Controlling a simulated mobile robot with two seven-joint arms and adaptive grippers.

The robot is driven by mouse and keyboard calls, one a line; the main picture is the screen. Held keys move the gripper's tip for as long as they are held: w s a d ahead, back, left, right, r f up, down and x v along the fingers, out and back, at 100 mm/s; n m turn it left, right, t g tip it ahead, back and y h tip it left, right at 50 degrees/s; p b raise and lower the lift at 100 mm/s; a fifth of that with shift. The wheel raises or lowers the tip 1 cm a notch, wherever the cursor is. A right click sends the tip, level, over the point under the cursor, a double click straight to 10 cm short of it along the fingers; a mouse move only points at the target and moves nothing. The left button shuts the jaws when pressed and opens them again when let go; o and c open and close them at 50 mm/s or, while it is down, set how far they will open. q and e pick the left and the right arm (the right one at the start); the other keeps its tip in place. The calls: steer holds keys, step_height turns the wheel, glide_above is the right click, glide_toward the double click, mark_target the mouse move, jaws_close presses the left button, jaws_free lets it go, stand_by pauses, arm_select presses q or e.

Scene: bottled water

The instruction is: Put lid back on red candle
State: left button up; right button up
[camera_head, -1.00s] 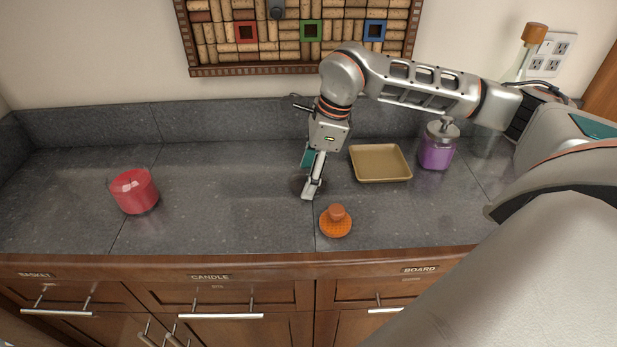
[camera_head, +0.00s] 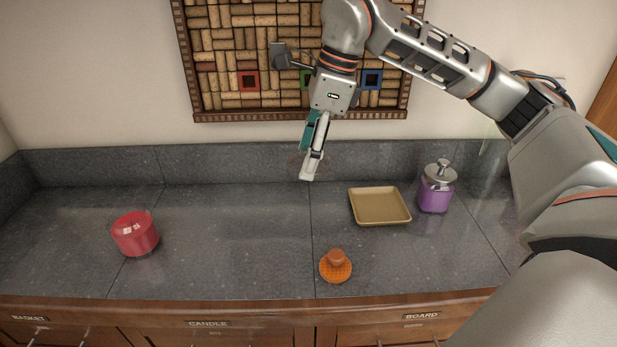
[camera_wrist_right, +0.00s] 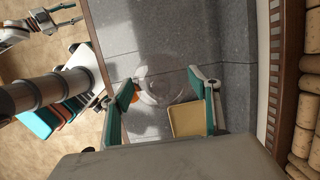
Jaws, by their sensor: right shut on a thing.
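The red candle (camera_head: 135,236) stands in a clear glass on the left of the counter, with its top open. My right gripper (camera_head: 310,172) is raised over the back of the counter, right of the candle and apart from it. It is shut on a clear glass lid (camera_wrist_right: 163,88), which shows between its fingers in the right wrist view. In the head view the lid is only a faint outline by the fingertips. My left gripper (camera_wrist_right: 62,17) seems to show at the upper left of the wrist view, too small to judge its fingers.
A tan square tray (camera_head: 380,222) and a purple jar with a metal lid (camera_head: 437,193) stand at the right. An orange item with a knob (camera_head: 336,267) lies near the front edge. The corkboard (camera_head: 290,117) hangs behind. Counter between candle and orange item is clear.

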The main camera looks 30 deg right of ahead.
arm_select(q)
steer(key=shift+r, duration=0.1)
arm_select(e)
steer(key=shift+r, duration=1.3)
arm_select(q)
steer(key=o, duration=0.9)
